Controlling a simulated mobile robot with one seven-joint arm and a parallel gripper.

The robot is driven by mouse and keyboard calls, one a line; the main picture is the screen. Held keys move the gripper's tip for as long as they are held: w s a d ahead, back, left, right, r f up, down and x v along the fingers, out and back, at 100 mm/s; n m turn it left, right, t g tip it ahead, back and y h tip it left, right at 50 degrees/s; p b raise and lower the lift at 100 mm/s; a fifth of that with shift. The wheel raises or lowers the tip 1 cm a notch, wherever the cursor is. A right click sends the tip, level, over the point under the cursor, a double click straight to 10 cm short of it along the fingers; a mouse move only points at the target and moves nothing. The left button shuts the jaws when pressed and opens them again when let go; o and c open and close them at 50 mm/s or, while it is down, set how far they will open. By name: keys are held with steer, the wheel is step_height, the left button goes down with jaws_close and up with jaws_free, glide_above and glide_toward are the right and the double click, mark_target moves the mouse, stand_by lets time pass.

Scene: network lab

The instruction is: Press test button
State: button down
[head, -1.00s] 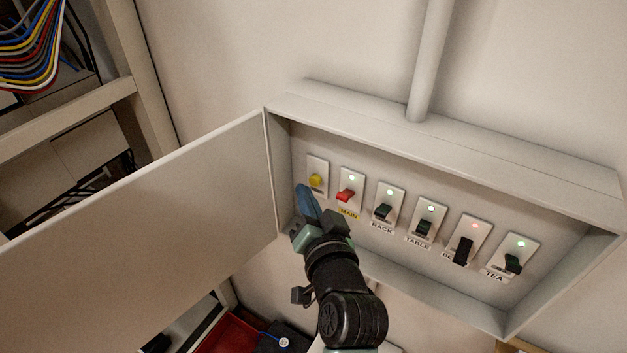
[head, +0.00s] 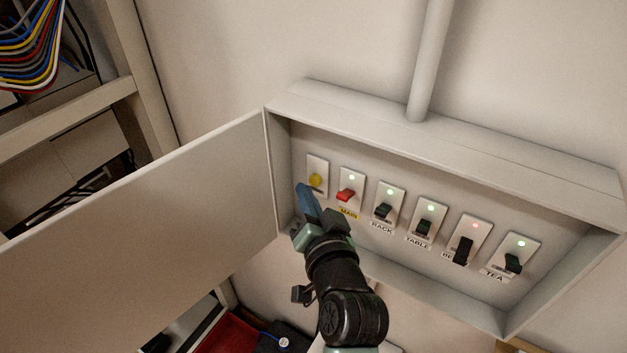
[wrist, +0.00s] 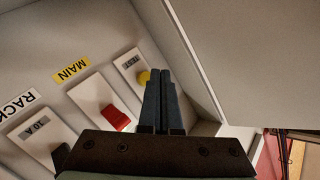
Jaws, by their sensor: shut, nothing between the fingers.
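The yellow test button (head: 315,180) is on a pale plate at the left end of the row inside the open breaker box. In the wrist view the yellow button (wrist: 144,77) shows beside my fingertips, partly covered by them, on a plate labelled TEST (wrist: 130,62). My gripper (head: 302,188) is shut and empty, its blue fingers pointing up at the lower left of the button. In the wrist view the closed fingers (wrist: 162,75) reach to the button's edge; I cannot tell whether they touch it.
The red MAIN switch (head: 346,194) is just right of the button, with a green light above. Black switches RACK (head: 383,211), TABLE (head: 424,227) and others continue right; one has a red light. The open door (head: 150,230) stands close on the left.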

steer(key=shift+w+d, duration=0.25)
steer(key=shift+w, duration=0.05)
steer(key=shift+w+d+b, duration=0.2)
steer(key=shift+w+b, duration=0.1)
stand_by(0.8)
steer(key=shift+s+a, duration=0.1)
steer(key=shift+s+a+p, duration=0.3)
steer(key=shift+s+a, duration=0.1)
steer(key=shift+s, duration=0.15)
steer(key=shift+s+a+p, duration=0.55)
steer(key=shift+s+a, duration=0.2)
steer(key=shift+s, duration=0.3)
steer(key=shift+s+a+p, duration=0.5)
steer(key=shift+s+a, duration=0.2)
steer(key=shift+s, duration=0.3)
